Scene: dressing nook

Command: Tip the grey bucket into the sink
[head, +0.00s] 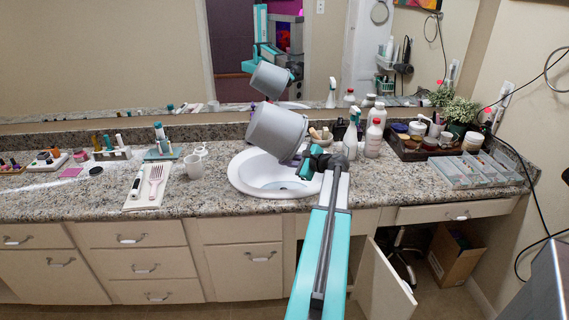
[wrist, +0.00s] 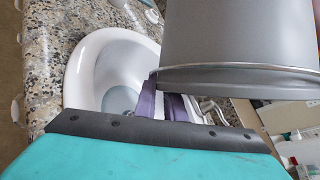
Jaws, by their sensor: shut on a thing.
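The grey bucket (head: 275,131) is held in the air above the white sink (head: 245,178), tilted to one side. In the wrist view the bucket (wrist: 240,40) fills the upper right, and its rim crosses just beyond the fingers. My gripper (head: 303,160) is shut on the bucket near its lower right side; the exact contact is partly hidden. The purple-and-white finger pads show in the wrist view (wrist: 178,105). The sink bowl (wrist: 90,75) lies below the bucket in that view. The inside of the bucket is hidden.
White bottles (head: 374,135) stand close right of the sink, with a grey compartment tray (head: 460,172) farther right. A cabinet door (head: 385,285) hangs open below the counter.

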